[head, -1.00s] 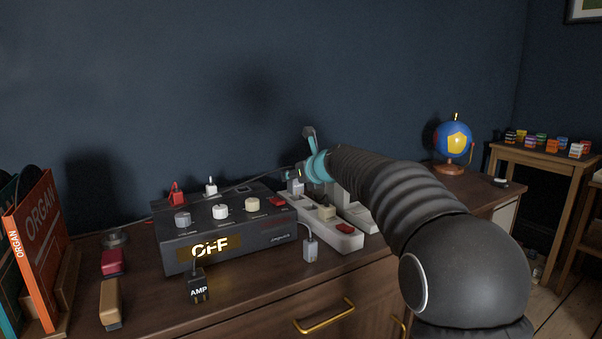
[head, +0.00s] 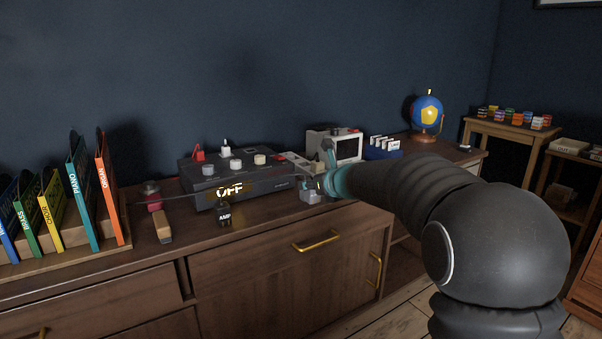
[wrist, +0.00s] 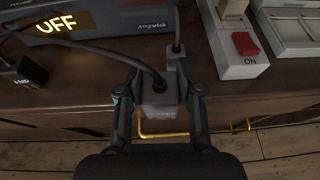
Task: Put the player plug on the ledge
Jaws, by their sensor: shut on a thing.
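My gripper (wrist: 160,112) is shut on a dark grey plug (wrist: 158,113), gripped from both sides. A thick black cable runs from the plug's top. Its label is too blurred to read surely. In the head view the plug (head: 310,196) hangs from my gripper (head: 320,183) at the front edge of the cabinet top (head: 270,216). I cannot tell whether it touches the wood. A second grey plug (wrist: 178,82) with its own cable is just behind it. No separate ledge can be made out besides this front strip of wood.
The black box (head: 262,185) reading OFF stands behind. The black AMP plug (head: 224,216) lies left at the front. A white power strip (wrist: 239,48) with a red ON switch is right of my gripper. Record sleeves (head: 80,195) stand at far left. A brass handle (head: 317,243) is below.

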